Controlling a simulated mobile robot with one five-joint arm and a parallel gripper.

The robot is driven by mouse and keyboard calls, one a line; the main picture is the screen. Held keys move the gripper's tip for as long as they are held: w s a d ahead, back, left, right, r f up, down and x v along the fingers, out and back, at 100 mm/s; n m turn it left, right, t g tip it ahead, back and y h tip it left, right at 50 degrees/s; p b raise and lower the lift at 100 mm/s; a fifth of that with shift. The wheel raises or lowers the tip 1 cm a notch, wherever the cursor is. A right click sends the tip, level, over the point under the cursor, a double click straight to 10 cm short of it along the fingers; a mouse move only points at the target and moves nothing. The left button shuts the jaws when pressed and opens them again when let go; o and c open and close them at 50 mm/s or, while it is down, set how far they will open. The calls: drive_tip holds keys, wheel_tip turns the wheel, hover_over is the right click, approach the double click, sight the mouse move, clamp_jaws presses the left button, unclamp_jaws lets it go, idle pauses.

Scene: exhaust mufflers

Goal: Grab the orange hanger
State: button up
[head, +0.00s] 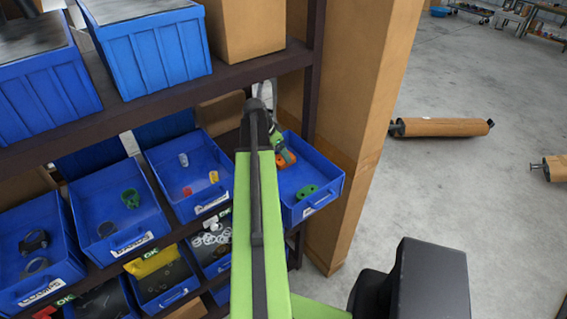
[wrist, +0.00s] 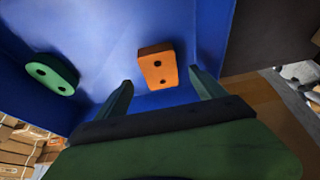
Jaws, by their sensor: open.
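The orange hanger (wrist: 157,68) is a small block with two dark holes. It lies in a blue bin (head: 325,178), and in the wrist view it shows between and beyond my fingertips. In the head view the hanger (head: 286,158) is partly hidden by my arm. My gripper (wrist: 158,80) is open, with one finger to each side of the hanger in the wrist view, and nothing is between the fingers. I cannot tell how far the fingertips are from it. A green hanger (head: 307,191) with two holes lies in the same bin, and also shows in the wrist view (wrist: 52,74).
Other blue bins (head: 165,152) with small parts stand to the left on the shelf, with more bins below. Large blue crates (head: 155,55) stand on the upper shelf. Mufflers (head: 440,127) lie on the open floor.

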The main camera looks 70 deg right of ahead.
drive_tip(key=b+x, duration=0.3)
drive_tip(key=x, duration=0.2)
drive_tip(key=shift+w+b, duration=0.15)
drive_tip(key=shift+b, duration=0.2)
drive_tip(key=shift+r, duration=0.2)
drive_tip(key=c, duration=1.5)
